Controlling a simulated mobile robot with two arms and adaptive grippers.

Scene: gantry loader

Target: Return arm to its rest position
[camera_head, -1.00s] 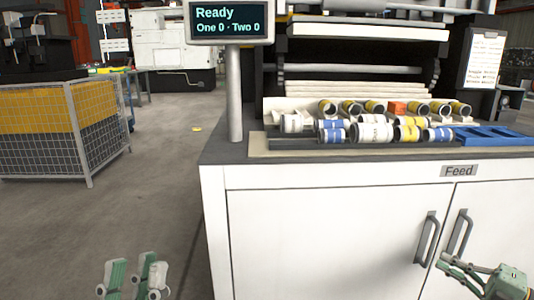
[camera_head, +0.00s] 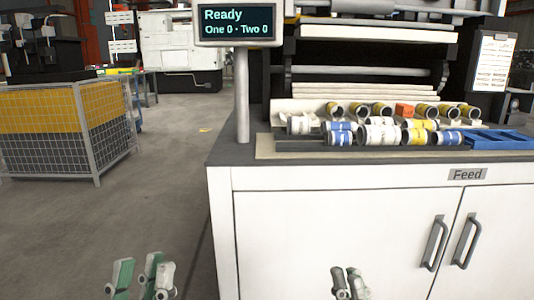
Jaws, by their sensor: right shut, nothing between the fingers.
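My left gripper (camera_head: 141,274) points up at the bottom edge, left of the white cabinet, over the floor. Its green and grey fingers stand apart with nothing between them. My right gripper (camera_head: 349,272) is at the bottom edge, in front of the cabinet's white doors. Its fingers are close together, shut and empty. The rest of both arms is out of the picture.
The white Feed cabinet (camera_head: 320,225) has two dark handles. On its top are several rollers and cans (camera_head: 378,134), an orange block (camera_head: 404,111), a blue tray (camera_head: 497,139) and a Ready display (camera_head: 236,22). A wire cage (camera_head: 60,130) stands left; the floor between is clear.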

